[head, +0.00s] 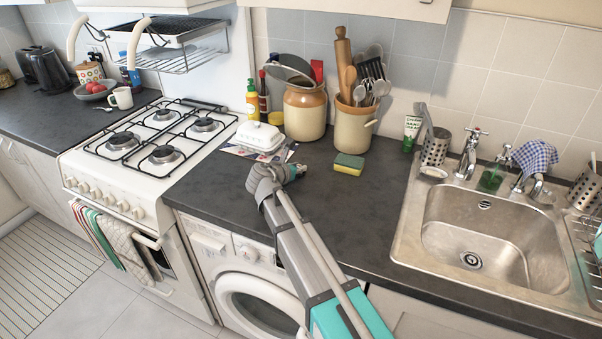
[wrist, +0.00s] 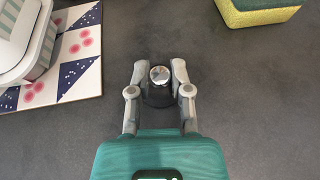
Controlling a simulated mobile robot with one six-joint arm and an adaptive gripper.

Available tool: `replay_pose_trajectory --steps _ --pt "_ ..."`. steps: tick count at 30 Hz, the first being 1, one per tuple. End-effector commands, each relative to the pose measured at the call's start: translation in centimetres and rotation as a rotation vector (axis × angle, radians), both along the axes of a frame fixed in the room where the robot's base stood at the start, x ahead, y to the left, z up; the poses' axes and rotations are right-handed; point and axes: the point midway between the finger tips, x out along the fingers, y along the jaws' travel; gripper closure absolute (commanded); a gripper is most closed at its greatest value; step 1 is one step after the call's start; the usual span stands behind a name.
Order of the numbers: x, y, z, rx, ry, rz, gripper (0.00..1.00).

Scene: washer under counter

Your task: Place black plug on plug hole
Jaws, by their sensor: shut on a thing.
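The black plug (wrist: 159,97) is between the fingers of my gripper (wrist: 159,72) in the wrist view. It has a round, shiny metal top and a dark body. My gripper is shut on it, over the dark counter. In the head view, my gripper (head: 296,170) is low over the counter, left of the sponge and in front of the butter dish; the plug cannot be made out there. The plug hole (head: 471,259) is in the floor of the steel sink (head: 455,225) at the right, well away from my gripper. It looks uncovered.
A white butter dish (head: 259,136) on a patterned tile (wrist: 79,75) stands left of my gripper. A yellow-green sponge (head: 349,164) lies to the right. Utensil pots (head: 356,125) stand behind. Taps (head: 469,152) rise behind the sink. Counter between sponge and sink is clear.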

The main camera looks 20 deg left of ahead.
Motion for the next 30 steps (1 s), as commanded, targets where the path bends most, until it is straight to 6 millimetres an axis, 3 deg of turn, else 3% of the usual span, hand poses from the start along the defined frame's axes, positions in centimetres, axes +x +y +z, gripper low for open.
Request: replay_pose_trajectory --steps 15,16,21,30 --pt "0.01 -0.03 -0.51 0.000 0.000 0.000 1.00" --pt "0.02 -0.04 -0.49 0.000 0.000 0.000 0.72" --pt "0.02 -0.05 -0.39 0.000 0.000 -0.001 0.41" --pt "0.03 -0.06 -0.39 0.000 0.000 -0.001 0.40"
